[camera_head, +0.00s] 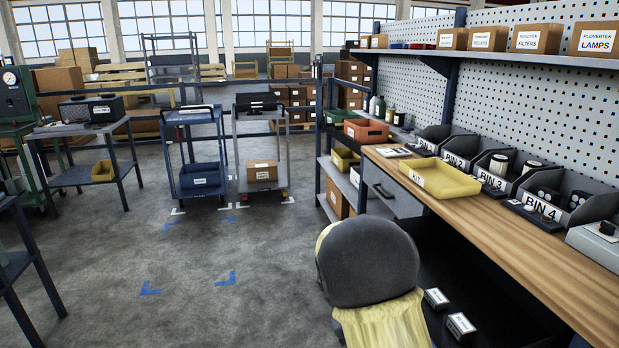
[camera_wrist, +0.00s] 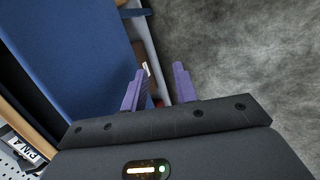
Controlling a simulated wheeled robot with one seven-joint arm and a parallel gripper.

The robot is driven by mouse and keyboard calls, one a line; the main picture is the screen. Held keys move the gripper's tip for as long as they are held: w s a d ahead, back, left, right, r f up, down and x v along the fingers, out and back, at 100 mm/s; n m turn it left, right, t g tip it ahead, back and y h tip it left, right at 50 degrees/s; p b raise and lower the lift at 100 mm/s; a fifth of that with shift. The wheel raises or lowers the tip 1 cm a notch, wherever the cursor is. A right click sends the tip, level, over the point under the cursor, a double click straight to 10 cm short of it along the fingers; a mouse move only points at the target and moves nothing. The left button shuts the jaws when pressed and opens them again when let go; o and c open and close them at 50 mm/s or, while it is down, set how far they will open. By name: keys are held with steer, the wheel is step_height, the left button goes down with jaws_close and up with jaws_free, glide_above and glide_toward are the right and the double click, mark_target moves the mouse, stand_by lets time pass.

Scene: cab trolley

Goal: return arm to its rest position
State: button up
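My gripper (camera_wrist: 159,72) shows in the wrist view with its two purple fingers spread apart. The gap between them is empty, with grey floor and part of a shelf beyond. My arm (camera_head: 368,262) shows in the head view as a dark grey rounded link with yellow parts, low in front of the workbench (camera_head: 545,258). The fingers are not visible in the head view.
A yellow kit tray (camera_head: 440,180) and several labelled bins stand on the bench at right. In the wrist view a blue panel (camera_wrist: 75,55) lies close at left. Two trolleys, one blue (camera_head: 195,150) and one grey (camera_head: 262,145), stand farther back. The floor (camera_head: 200,250) at left centre is clear.

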steer(key=s+d+r+m+t+y, duration=0.1)
steer(key=s+r+t+y, duration=0.15)
steer(key=s, duration=0.45)
steer(key=s+d+r+m+t+y, duration=0.1)
steer(key=s+r+y, duration=0.15)
steer(key=s, duration=0.45)
steer(key=w+p+v, duration=0.2)
steer(key=p+v, duration=0.8)
steer(key=p, duration=0.1)
steer(key=w+r+p+v, duration=0.1)
steer(key=w+p+v, duration=0.1)
steer(key=p+v, duration=0.9)
steer(key=shift+w+a+r+p, duration=0.2)
steer(key=shift+a+r+p, duration=0.1)
steer(key=shift+p, duration=0.25)
